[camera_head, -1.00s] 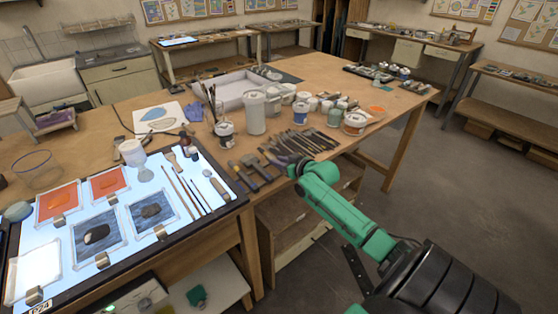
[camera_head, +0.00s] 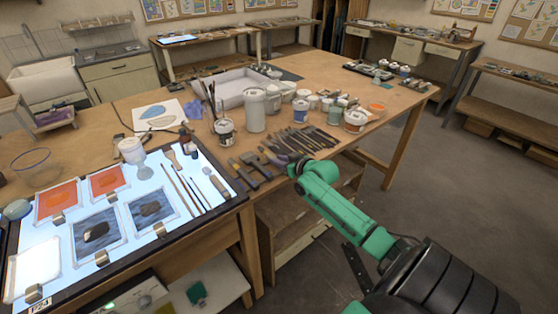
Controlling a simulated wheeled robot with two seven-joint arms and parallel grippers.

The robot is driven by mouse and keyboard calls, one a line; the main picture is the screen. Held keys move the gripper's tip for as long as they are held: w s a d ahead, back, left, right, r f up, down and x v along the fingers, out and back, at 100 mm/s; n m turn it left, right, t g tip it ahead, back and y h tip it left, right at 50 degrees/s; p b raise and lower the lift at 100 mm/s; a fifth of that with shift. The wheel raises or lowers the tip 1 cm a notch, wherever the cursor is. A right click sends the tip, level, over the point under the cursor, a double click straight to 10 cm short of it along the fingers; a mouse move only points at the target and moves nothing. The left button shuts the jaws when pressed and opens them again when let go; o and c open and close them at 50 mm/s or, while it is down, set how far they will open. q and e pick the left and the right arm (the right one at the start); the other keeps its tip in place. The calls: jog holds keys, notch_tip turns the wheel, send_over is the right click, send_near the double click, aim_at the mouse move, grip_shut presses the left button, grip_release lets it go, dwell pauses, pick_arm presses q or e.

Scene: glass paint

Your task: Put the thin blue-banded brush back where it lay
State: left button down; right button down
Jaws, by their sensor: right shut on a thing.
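My right gripper (camera_head: 279,160) is low over the front edge of the wooden worktable, at the near end of a row of tools and brushes (camera_head: 308,141). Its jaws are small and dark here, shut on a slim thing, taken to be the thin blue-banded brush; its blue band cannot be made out. Whether the brush touches the tabletop cannot be told. Other long thin brushes (camera_head: 181,190) lie on the lit panel (camera_head: 150,182) at left. My left gripper is not in view.
Hammer-like tools (camera_head: 249,168) lie just left of my right gripper. A jar with upright brushes (camera_head: 224,131), a tall white container (camera_head: 254,110) and several paint pots (camera_head: 354,121) stand behind. Glass samples (camera_head: 96,233) lie on the lit panel.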

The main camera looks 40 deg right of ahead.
jog(key=c, duration=0.6)
grip_release()
jog(key=shift+s, duration=0.1)
jog(key=b+v, duration=0.1)
jog(key=v, duration=1.3)
jog(key=shift+s+r, duration=0.15)
jog(key=shift+s, duration=0.05)
